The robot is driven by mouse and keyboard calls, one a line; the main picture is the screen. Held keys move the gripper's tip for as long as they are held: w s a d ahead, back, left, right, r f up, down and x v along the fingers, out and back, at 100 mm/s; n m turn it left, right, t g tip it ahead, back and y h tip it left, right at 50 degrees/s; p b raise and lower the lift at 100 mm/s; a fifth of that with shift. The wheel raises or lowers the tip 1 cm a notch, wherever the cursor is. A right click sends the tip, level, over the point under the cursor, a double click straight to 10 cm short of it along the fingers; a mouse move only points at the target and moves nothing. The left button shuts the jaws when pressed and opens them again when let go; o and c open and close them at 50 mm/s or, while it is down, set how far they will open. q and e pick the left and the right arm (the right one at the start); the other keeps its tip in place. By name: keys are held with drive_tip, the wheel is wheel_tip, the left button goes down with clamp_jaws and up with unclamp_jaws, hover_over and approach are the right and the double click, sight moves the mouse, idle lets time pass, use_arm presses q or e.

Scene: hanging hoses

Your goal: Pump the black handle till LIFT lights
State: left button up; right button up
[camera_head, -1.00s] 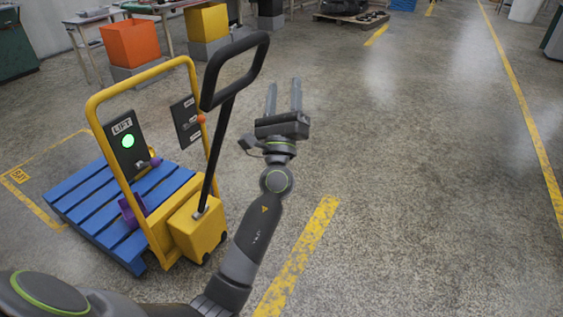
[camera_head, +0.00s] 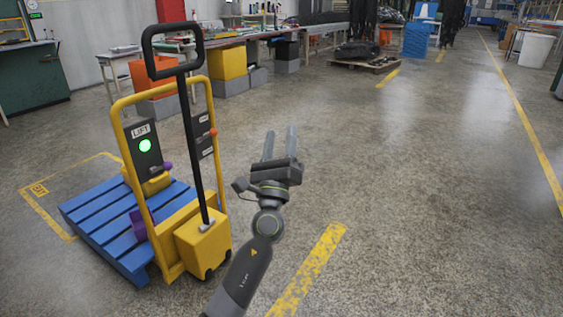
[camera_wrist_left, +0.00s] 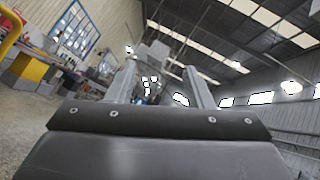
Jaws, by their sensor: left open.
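The black handle (camera_head: 190,120) stands nearly upright on the yellow pump block (camera_head: 203,243), its loop at the top. The LIFT light (camera_head: 145,146) glows green on the dark panel of the yellow frame (camera_head: 121,140). A blue pallet (camera_head: 95,215) lies behind the frame, with a purple piece on it. My left gripper (camera_head: 280,146) is open and empty, to the right of the handle and apart from it. In the left wrist view its two fingers (camera_wrist_left: 160,82) point up and away with nothing between them. My right gripper is out of view.
Clear concrete floor (camera_head: 420,210) spreads to the right, with yellow floor lines (camera_head: 308,270). Behind are work tables, an orange bin (camera_head: 152,78), a yellow bin (camera_head: 228,61) and a low pallet (camera_head: 363,64) with dark material. A green cabinet (camera_head: 30,78) stands at far left.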

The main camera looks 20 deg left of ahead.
use_arm(q)
drive_tip(key=shift+s+d+f, duration=0.1)
drive_tip(key=shift+s+f, duration=0.25)
drive_tip(key=shift+s, duration=0.05)
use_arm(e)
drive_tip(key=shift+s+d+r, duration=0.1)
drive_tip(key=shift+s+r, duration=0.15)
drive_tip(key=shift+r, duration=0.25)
